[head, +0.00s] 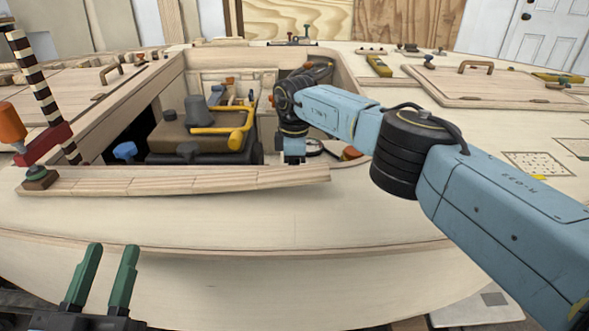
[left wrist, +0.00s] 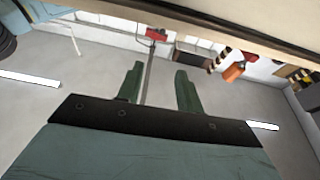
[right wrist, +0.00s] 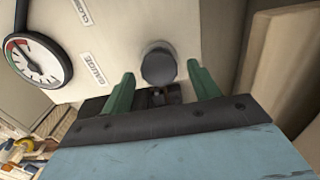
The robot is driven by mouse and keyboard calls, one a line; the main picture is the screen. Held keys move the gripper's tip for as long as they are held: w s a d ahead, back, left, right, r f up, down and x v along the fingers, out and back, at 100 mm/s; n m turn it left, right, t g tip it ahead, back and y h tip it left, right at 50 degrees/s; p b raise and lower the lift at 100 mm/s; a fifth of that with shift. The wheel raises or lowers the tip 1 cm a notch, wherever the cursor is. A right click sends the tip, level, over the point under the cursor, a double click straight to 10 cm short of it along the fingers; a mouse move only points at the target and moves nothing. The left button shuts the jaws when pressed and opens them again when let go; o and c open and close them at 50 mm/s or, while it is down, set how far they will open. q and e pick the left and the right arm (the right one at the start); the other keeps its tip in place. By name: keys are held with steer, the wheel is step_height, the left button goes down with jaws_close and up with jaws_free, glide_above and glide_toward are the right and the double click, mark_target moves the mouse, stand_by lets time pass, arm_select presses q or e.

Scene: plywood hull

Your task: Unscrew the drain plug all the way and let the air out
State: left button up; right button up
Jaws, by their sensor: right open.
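My right gripper (right wrist: 161,68) is open in the right wrist view, with its green fingers apart. A dark grey round knob (right wrist: 158,65), which may be the drain plug, sits on a pale panel (right wrist: 125,40) between the fingertips in the picture. I see a gap on both sides and no contact. In the head view my right arm reaches into the hatch opening and its fingers are hidden there. My left gripper (head: 107,250) is open and empty at the lower left, in front of the hull; it also shows in the left wrist view (left wrist: 158,67).
In the hatch stand a brown box (head: 190,135) and a yellow handle (head: 238,130). The wooden coaming (head: 180,181) edges the opening. The front deck is bare.

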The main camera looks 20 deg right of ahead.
steer(key=c, duration=1)
